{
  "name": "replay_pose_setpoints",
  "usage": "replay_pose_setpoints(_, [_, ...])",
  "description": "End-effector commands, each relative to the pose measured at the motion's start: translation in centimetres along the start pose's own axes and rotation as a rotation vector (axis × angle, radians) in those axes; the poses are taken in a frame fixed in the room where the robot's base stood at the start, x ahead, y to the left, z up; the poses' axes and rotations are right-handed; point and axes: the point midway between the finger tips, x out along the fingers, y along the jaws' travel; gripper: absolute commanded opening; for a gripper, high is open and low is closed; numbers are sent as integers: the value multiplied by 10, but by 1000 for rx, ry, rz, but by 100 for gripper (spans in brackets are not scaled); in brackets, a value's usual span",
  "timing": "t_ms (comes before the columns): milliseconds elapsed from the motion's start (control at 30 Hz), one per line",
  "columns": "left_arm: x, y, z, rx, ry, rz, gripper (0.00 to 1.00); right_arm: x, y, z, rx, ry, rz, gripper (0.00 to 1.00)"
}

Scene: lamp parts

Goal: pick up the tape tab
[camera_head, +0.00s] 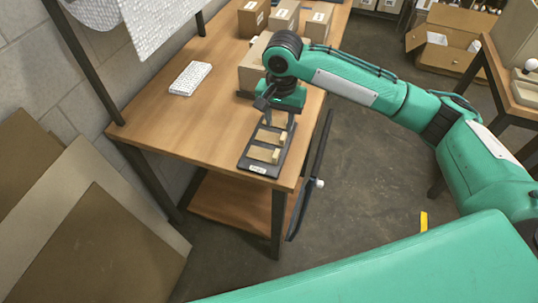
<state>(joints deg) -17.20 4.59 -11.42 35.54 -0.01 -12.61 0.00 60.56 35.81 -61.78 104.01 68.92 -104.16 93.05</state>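A dark tray (248,162) with a white label on its front lies near the front right corner of the wooden table. Several tan strips (263,154), which look like the tape tabs, lie in it, each with a small raised block at its right end. My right gripper (279,119) points down over the far end of the tray. Its two fingers look spread apart, and I see nothing clearly held between them. The gripper and its wrist partly hide the far end of the tray. My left gripper is not in view.
Cardboard boxes (285,16) stand at the back, one close behind my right wrist. Bubble wrap (160,18) hangs at upper left. The table's middle is clear.

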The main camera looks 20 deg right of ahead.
Motion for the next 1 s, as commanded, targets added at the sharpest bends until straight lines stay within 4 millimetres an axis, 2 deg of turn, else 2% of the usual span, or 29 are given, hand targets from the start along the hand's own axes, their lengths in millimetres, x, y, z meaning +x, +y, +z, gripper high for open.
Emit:
replay_pose_setpoints(67, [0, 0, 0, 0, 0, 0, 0, 2, 2, -1, 11, -1, 8, 40])
replay_pose_setpoints(167, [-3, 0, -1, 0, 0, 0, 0, 16, 2, -2, 14, -2, 11, 40])
replay_pose_setpoints(433, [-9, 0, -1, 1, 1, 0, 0, 67, 1, -2, 13, -1, 9, 40])
replay_pose_setpoints(733, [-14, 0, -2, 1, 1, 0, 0, 91, -1, -2, 11, 0, 7, 40])
replay_pose_setpoints(1000, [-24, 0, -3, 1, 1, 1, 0, 129, -6, -5, 11, 0, 7, 40])
